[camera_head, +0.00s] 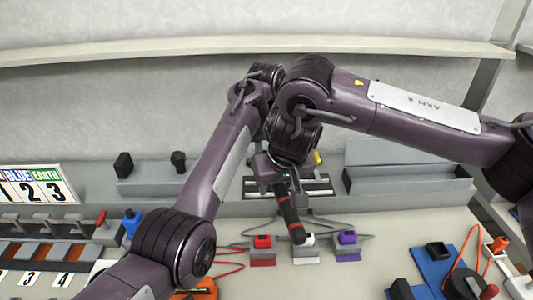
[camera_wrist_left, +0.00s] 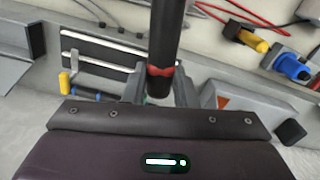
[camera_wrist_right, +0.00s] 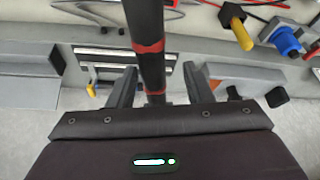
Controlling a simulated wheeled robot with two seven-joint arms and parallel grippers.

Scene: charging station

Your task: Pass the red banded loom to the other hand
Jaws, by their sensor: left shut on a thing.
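The red banded loom (camera_head: 290,213) is a black rod with red bands. It hangs tilted below my two wrists, over the middle of the bench, in the head view. In the left wrist view my left gripper (camera_wrist_left: 160,80) is shut on the loom (camera_wrist_left: 164,30), close to a red band. In the right wrist view the fingers of my right gripper (camera_wrist_right: 160,82) stand apart on both sides of the loom (camera_wrist_right: 146,22), with a gap on each side. In the head view my right gripper (camera_head: 281,176) is at the loom's upper part, and my left gripper is largely hidden behind the right wrist.
Red (camera_head: 262,241), white (camera_head: 309,240) and purple (camera_head: 347,237) connectors sit in grey blocks below the loom. A number sign (camera_head: 37,185) stands at the left. A blue mat (camera_head: 436,268) and an orange cable lie at the right. A shelf (camera_head: 200,47) runs along the back wall.

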